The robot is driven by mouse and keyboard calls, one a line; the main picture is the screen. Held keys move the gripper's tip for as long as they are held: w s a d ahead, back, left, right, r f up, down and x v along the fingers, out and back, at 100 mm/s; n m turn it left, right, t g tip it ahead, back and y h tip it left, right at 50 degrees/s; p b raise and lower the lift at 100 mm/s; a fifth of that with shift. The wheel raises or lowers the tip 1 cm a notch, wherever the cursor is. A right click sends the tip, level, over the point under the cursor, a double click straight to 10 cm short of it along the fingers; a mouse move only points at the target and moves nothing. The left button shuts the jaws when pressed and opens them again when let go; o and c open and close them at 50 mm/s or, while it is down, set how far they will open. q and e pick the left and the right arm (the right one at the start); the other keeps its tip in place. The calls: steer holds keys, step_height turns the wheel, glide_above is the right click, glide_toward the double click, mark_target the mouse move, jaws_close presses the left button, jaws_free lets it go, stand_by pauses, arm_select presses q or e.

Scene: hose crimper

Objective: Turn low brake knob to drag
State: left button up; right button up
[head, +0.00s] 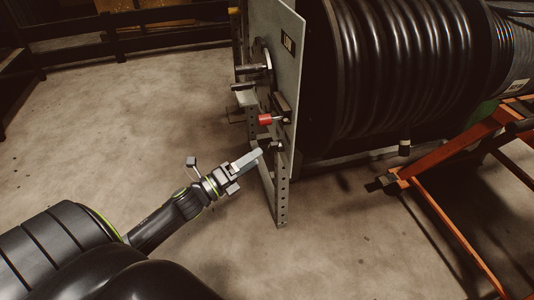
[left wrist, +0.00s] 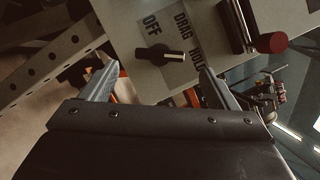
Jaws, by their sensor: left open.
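The brake knob (left wrist: 160,54) is a small black handle with a pale mark, on a grey panel (left wrist: 120,22) lettered OFF, DRAG and HOLD in the left wrist view. The pale end lies toward the HOLD side, but I cannot tell the exact setting. My left gripper (left wrist: 158,82) is open, with one finger to each side below the knob, apparently not touching it. In the head view the left gripper (head: 256,156) is by the lower part of the panel, its fingers overlapping in sight; the knob is hard to make out there. My right gripper is not in view.
A red-ended handle (head: 265,119) sticks out above the gripper; it also shows in the left wrist view (left wrist: 271,42). A large hose reel (head: 400,70) stands behind the panel. A perforated metal leg (head: 281,195) supports it. Open floor lies left.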

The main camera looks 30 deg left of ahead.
mark_target(268, 149)
arm_select(q)
steer(key=shift+x, duration=2.7)
steer(key=shift+c, duration=0.3)
steer(key=shift+p, duration=0.35)
steer(key=c, duration=0.9)
